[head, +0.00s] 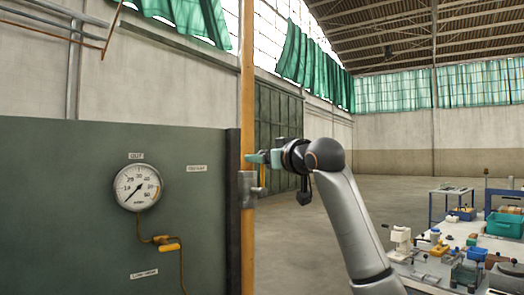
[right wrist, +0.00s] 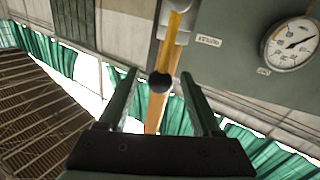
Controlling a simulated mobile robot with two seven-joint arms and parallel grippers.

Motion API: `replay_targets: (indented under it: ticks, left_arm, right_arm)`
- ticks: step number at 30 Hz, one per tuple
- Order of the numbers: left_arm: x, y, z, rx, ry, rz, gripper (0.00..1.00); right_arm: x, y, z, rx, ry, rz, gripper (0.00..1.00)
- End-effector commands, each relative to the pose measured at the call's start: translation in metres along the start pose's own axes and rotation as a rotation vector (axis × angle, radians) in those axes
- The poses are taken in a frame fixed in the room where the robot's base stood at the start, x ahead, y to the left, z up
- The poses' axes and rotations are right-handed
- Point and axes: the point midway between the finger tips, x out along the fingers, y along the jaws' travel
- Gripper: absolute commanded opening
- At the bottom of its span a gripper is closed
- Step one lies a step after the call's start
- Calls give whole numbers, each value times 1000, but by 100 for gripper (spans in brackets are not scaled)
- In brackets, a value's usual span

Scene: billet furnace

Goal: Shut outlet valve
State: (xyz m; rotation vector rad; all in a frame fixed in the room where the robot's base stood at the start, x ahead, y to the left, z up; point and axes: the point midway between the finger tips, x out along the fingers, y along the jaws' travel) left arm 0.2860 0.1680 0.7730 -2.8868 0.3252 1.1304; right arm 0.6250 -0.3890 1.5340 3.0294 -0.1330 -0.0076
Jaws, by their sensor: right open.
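A grey valve body (head: 248,187) sits on a vertical yellow pipe (head: 247,100) at the right edge of a dark green panel (head: 60,200). A short grey handle stands at its right side. My right gripper (head: 257,158) is just above this handle, beside the pipe. In the right wrist view my right gripper (right wrist: 160,85) is open, with a dark round knob (right wrist: 160,84) between its fingertips and the yellow pipe behind. I cannot tell whether the fingers touch the knob. A gauge (head: 138,188) marked OUT is on the panel. My left gripper is not in view.
A workbench (head: 430,265) with tools and a teal bin (head: 505,223) stands at the lower right. The floor between panel and bench looks clear.

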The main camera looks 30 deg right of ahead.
Motion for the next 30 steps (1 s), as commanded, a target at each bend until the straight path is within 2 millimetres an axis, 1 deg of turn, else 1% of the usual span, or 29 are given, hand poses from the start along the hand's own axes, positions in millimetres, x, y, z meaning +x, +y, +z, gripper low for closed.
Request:
replay_targets:
  ticks: [1, 4, 13, 30]
  left_arm:
    - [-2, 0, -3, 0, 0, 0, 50]
    - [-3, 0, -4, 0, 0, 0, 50]
    - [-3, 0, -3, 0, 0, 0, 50]
    - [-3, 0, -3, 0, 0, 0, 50]
  right_arm:
    - [5, 0, -1, 0, -2, -1, 66]
    - [10, -1, 0, 0, -1, -1, 66]
    - [11, -1, 1, -1, 0, 0, 65]
    - [11, 0, 0, -1, 0, 0, 1]
